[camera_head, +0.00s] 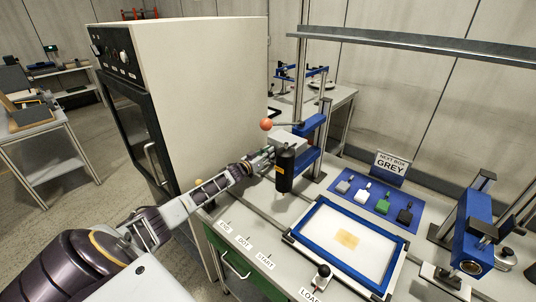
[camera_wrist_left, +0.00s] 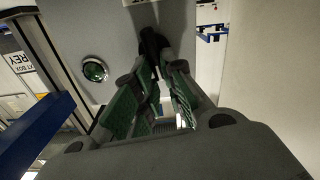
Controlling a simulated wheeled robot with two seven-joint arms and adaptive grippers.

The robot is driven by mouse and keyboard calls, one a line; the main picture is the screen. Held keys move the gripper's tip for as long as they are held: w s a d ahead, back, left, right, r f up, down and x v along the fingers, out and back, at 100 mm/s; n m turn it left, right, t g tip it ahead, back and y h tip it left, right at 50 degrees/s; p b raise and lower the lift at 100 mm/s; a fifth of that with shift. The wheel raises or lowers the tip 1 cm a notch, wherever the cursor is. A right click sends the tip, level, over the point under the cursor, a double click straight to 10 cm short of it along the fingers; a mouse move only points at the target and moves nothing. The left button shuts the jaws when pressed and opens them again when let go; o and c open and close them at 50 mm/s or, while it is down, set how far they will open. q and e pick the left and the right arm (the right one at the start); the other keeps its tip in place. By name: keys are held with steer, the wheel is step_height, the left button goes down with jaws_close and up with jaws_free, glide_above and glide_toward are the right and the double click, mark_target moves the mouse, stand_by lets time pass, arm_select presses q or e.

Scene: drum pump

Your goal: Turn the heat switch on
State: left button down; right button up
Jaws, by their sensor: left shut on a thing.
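My left gripper (camera_head: 266,155) reaches the grey box (camera_head: 290,143) on the blue-and-metal press stand. In the left wrist view, the gripper (camera_wrist_left: 158,70) has green-padded fingers that converge on a dark switch lever (camera_wrist_left: 152,42) on the grey panel (camera_wrist_left: 115,35). The gripper is shut on this lever, apparently the heat switch. The fingers hide its lower part, and I cannot tell its setting. A round green lamp (camera_wrist_left: 95,70) sits on the panel left of the fingers. My right gripper is in neither view.
A black cylinder (camera_head: 285,171) hangs below the grey box. An orange-knobbed lever (camera_head: 266,124) sticks out above my gripper. A tall cream cabinet (camera_head: 205,90) stands close left. A blue-framed tray (camera_head: 320,249) and a mat with several coloured tags (camera_head: 364,198) lie right.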

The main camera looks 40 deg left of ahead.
arm_select(q)
steer(key=m, duration=0.2)
steer(key=shift+d+m, duration=0.25)
steer(key=shift+m, duration=0.05)
steer(key=m, duration=0.2)
steer(key=shift+d+f+m+b, duration=0.1)
steer(key=shift+d+m+b, duration=0.2)
steer(key=shift+m, duration=0.1)
steer(key=shift+d+m, duration=0.1)
steer(key=shift+m, duration=0.8)
steer(key=shift+d+f+m+b, duration=0.2)
steer(key=shift+m+b, duration=0.35)
steer(key=shift+m, duration=0.55)
steer(key=shift+d+m, duration=0.1)
steer(key=shift+m, duration=0.7)
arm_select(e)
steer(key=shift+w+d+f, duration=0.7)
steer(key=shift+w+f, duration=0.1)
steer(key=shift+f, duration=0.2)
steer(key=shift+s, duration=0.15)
